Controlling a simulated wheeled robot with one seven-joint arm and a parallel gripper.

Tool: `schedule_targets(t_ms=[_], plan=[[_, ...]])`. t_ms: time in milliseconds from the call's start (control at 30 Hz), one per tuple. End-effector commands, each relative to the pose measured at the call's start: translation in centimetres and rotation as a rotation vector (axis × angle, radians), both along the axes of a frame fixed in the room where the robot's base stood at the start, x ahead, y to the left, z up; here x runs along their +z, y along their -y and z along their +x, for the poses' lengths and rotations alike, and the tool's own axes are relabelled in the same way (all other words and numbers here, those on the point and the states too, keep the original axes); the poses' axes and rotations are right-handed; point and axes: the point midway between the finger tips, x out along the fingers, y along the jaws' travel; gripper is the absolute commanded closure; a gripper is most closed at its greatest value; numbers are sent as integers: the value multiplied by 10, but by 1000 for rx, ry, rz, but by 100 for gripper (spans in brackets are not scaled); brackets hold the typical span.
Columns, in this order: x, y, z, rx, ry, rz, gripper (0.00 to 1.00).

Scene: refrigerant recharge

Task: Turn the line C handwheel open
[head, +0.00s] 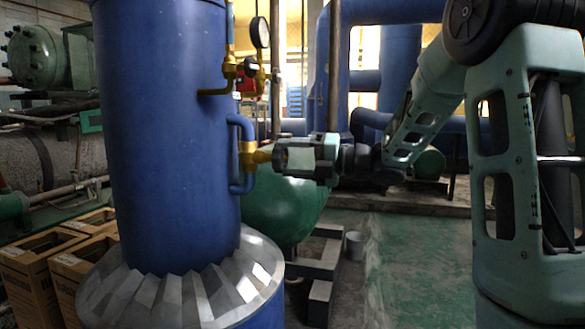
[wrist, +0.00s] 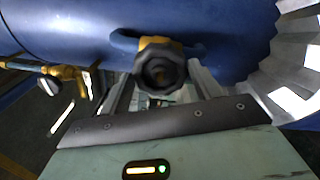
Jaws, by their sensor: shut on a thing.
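A dark handwheel (wrist: 160,72) sits on a brass valve (head: 256,155) on a small blue side pipe (head: 240,180) of the big blue vessel (head: 170,130). I cannot read any line C label. My gripper (head: 284,156) reaches in from the right, level with the valve, and is shut on the handwheel. In the wrist view its two fingers lie either side of the wheel, with the wheel's round face toward the camera. In the head view the fingers hide most of the wheel.
Above is a second brass fitting (head: 228,75) with a pressure gauge (head: 260,33). A faceted metal collar (head: 245,275) rings the vessel's lower part. A green tank (head: 285,212) stands behind the gripper, cardboard boxes (head: 25,275) at left. Green floor (head: 405,255) is open at right.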

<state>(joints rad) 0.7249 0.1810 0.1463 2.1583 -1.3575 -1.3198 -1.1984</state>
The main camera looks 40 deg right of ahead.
Motion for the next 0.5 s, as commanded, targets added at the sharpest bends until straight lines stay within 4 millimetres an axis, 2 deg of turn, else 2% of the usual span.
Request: schedule_targets(t_ms=[500], plan=[[-4,1,-1,-3,97,-127,64]])
